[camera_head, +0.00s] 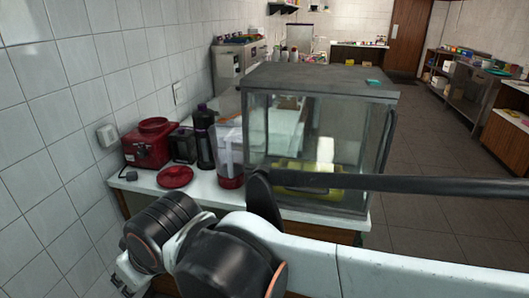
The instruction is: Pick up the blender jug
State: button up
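The blender jug (229,148) looks clear and stands upright, with a red part (230,182) at its bottom. It is on the white counter against the left wall, just left of the glass case. A round red lid-like disc (175,177) lies flat on the counter to its left. My arm reaches across the lower picture, in front of the counter. What seems to be my gripper (123,284) is at the lower left, well apart from the jug. It is small and partly hidden by my arm, so its fingers cannot be made out.
A dark bottle (204,138) stands close to the jug's left. A black appliance (183,146) and a red appliance (149,146) are farther left. The large glass case (325,78) crowds the jug's right side. The tiled floor (425,235) at right is clear.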

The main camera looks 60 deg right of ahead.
aim_at(230, 161)
jog(key=z, duration=1.45)
